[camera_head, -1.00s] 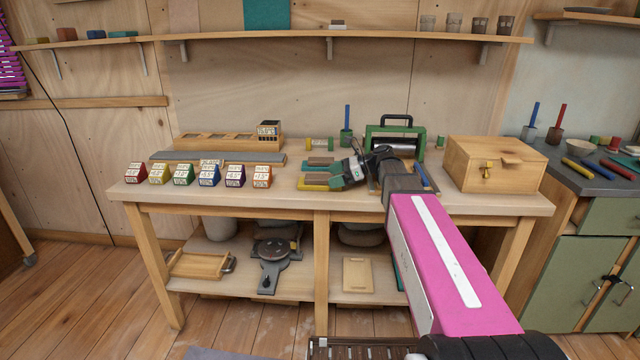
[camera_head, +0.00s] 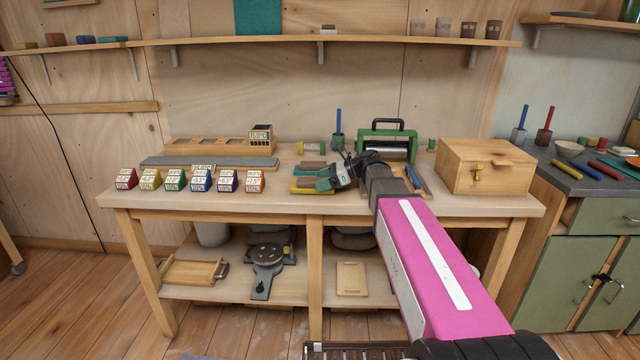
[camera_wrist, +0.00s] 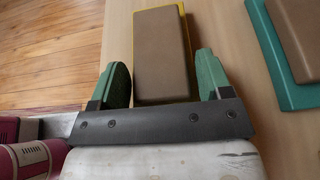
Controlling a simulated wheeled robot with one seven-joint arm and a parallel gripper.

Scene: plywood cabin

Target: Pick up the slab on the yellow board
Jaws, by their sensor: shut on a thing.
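The brown slab (camera_wrist: 160,55) lies flat along the yellow board (camera_wrist: 186,40), whose rim shows along the slab's edges in the wrist view. My gripper (camera_wrist: 163,78) is shut on the slab, with one green fingertip against each long side. In the head view my gripper (camera_head: 328,184) is at the right end of the yellow board (camera_head: 303,191) on the workbench. The slab (camera_head: 307,182) is partly hidden there. I cannot tell any gap between slab and board.
A teal board (camera_wrist: 275,60) with another brown slab (camera_wrist: 303,30) lies close to the right in the wrist view. Behind stands a green-framed roller device (camera_head: 390,145). A wooden box (camera_head: 485,165) is at right, several coloured blocks (camera_head: 200,180) at left.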

